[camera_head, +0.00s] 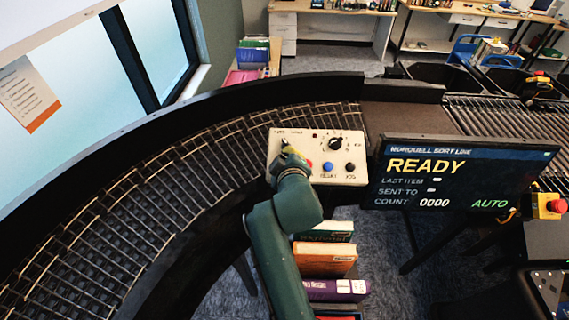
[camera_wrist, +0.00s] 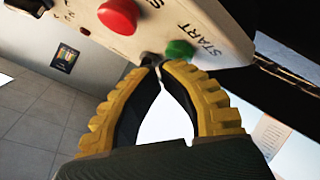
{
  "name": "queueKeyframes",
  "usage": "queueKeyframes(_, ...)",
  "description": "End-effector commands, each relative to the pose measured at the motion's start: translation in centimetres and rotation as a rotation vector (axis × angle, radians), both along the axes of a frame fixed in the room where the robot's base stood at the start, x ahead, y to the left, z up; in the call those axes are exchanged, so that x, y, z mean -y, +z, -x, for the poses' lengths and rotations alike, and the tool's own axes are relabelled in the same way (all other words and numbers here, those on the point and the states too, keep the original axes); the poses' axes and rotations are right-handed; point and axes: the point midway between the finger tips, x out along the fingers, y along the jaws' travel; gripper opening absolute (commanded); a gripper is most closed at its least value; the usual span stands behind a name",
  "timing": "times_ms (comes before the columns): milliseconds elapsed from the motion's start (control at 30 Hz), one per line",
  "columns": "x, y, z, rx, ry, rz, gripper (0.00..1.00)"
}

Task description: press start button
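A pale control panel (camera_head: 312,146) stands beside the curved roller conveyor. In the wrist view, the green button (camera_wrist: 180,50) sits on the panel beside the word START. A red button (camera_wrist: 118,15) is to its left. My gripper (camera_wrist: 156,62) is shut and empty, its yellow-backed finger tips together just below and left of the green button. I cannot tell whether the tips touch it. In the head view, my gripper (camera_head: 288,152) is over the panel's left part and hides the green button.
The panel also has a black dial (camera_head: 336,143), a blue RESET button (camera_head: 328,167) and a black JOG button (camera_head: 350,168). A display (camera_head: 455,175) to the right reads READY, count 0000, AUTO. Books (camera_head: 325,258) stand below the panel.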

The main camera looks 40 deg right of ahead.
Motion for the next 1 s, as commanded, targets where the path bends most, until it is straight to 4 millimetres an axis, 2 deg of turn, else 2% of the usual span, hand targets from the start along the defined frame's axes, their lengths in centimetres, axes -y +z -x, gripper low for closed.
queueKeyframes(667,0.2,-0.6,-0.1,-0.002,-0.001,-0.001,0.00)
queueKeyframes(1000,-0.2,0.9,0.3,-0.002,-0.001,-0.001,0.00)
